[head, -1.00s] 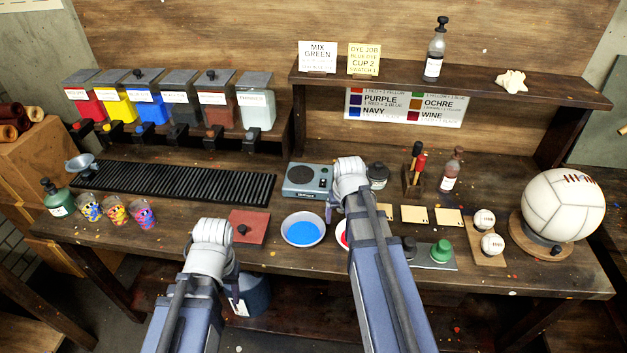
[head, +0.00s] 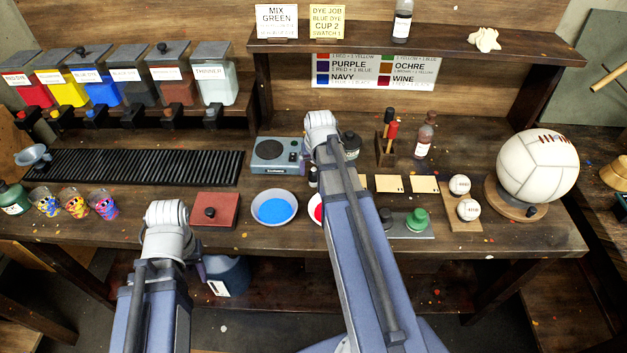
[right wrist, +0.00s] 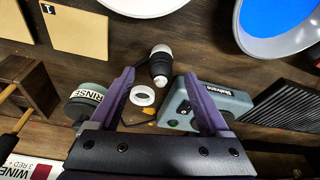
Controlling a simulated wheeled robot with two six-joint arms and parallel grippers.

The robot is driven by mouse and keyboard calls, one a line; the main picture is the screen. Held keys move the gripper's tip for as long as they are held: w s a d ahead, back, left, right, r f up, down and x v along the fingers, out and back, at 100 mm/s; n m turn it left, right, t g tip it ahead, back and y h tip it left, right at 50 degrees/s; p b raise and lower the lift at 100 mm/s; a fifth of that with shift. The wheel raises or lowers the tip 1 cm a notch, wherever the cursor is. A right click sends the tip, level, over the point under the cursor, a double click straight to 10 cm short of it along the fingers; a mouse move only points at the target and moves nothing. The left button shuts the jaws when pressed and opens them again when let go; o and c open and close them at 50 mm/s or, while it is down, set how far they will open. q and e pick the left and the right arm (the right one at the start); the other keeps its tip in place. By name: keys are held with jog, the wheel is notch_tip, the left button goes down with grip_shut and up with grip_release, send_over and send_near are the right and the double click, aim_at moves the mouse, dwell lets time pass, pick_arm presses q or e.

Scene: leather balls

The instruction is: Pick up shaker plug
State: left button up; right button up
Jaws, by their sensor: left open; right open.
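In the right wrist view, a small black piece with white ends (right wrist: 160,66) lies between and beyond my open fingers, beside the scale. A white ring (right wrist: 142,95) is next to it, over a brown board. I cannot tell for sure which is the shaker plug. A small dark-and-white item (head: 313,176) shows beside my right arm in the head view. My right gripper (right wrist: 163,90) is open and empty, above the bench; its wrist hides much of this spot in the head view. My left gripper (head: 198,266) is mostly hidden below its wrist, at the bench's front edge.
The grey scale (head: 278,154), RINSE jar (right wrist: 88,101) and tool block (head: 388,150) crowd the right gripper. A blue-filled bowl (head: 275,207) and red pad (head: 216,208) lie nearer the front. A raised shelf (head: 415,49) runs behind.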

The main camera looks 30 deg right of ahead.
aim_at(314, 171)
jog(key=shift+b+x, duration=2.55)
jog(key=shift+x, duration=0.1)
jog(key=shift+r, duration=0.1)
jog(key=shift+s, duration=0.1)
jog(key=shift+c, duration=0.2)
grip_shut()
jog(key=shift+r, duration=0.1)
notch_tip(314, 171, up, 10)
jog(key=p, duration=1)
